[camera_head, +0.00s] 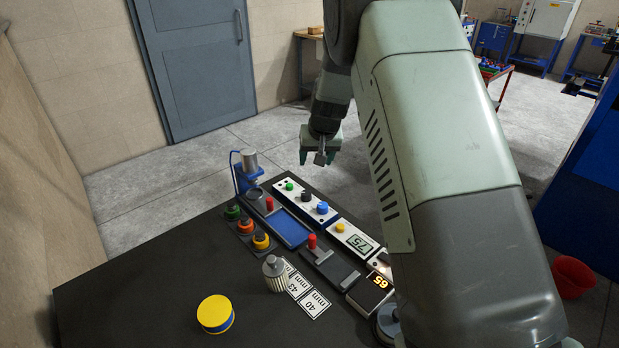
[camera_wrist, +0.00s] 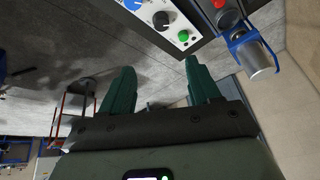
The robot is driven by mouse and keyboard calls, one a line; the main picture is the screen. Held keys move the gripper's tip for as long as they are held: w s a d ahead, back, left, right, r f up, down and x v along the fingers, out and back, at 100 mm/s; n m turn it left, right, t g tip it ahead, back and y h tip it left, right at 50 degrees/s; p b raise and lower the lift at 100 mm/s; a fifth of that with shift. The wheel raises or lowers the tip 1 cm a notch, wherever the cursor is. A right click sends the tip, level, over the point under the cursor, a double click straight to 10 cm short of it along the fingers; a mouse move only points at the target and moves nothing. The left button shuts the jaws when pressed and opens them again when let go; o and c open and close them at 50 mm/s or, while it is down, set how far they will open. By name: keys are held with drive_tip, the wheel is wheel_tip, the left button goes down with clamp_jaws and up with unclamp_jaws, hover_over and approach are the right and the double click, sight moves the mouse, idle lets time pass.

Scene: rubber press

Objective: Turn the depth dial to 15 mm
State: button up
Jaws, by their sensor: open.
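A blue press with a metal cylinder (camera_head: 250,162) stands at the panel's left. A ribbed metal piece (camera_head: 275,275) and a yellow disc (camera_head: 215,313) stand on the dark table (camera_head: 130,290).

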approach(306, 193)
drive_tip(key=x, duration=0.8)
drive_tip(key=shift+w+f, duration=0.15)
drive_tip(key=shift+f, duration=0.2)
drive_tip(key=c, duration=1)
drive_tip(key=shift+c, duration=0.2)
